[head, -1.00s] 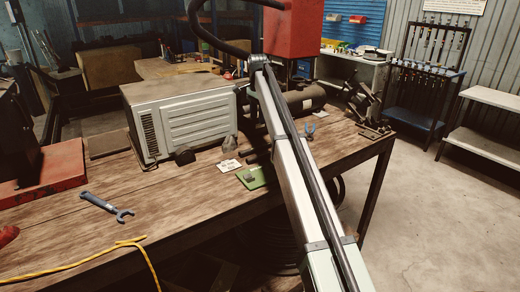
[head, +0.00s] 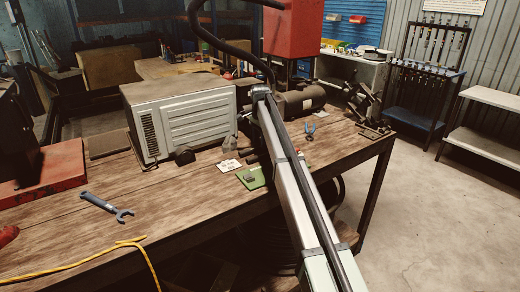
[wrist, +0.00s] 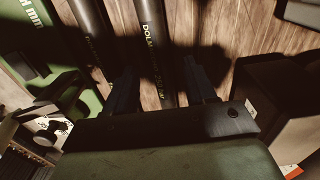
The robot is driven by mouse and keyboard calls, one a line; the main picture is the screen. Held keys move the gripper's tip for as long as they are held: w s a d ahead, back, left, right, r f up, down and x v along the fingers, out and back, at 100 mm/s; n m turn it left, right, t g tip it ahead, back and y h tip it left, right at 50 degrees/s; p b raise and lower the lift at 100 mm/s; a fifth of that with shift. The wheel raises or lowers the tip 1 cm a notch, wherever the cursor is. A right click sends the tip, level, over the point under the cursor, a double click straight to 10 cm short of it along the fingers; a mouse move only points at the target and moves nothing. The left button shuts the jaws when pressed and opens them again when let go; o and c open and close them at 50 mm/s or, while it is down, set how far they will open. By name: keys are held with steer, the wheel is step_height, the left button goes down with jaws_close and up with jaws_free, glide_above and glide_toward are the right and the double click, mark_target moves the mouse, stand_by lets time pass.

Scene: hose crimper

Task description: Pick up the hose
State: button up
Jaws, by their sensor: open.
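In the wrist view, a black hose (wrist: 152,45) with yellowish lettering lies on the wooden bench top. A second dark hose (wrist: 92,32) lies to its left, roughly parallel. My gripper (wrist: 163,78) is open, with one dark finger on each side of the lettered hose. I cannot tell whether the fingers touch it. Shadow covers much of the area between them. In the head view, my arm hides the gripper and most of the hoses.
A green plate (head: 252,177) and a white card (head: 229,166) lie near my arm. A grey ribbed metal box (head: 190,115) stands to the left. Blue pliers (head: 310,131) lie to the right. A blue wrench (head: 106,206) lies on clear bench at the left.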

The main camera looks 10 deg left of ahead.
step_height(320, 180, down, 2)
steer(key=shift+f, duration=0.1)
jaws_close()
stand_by(0.5)
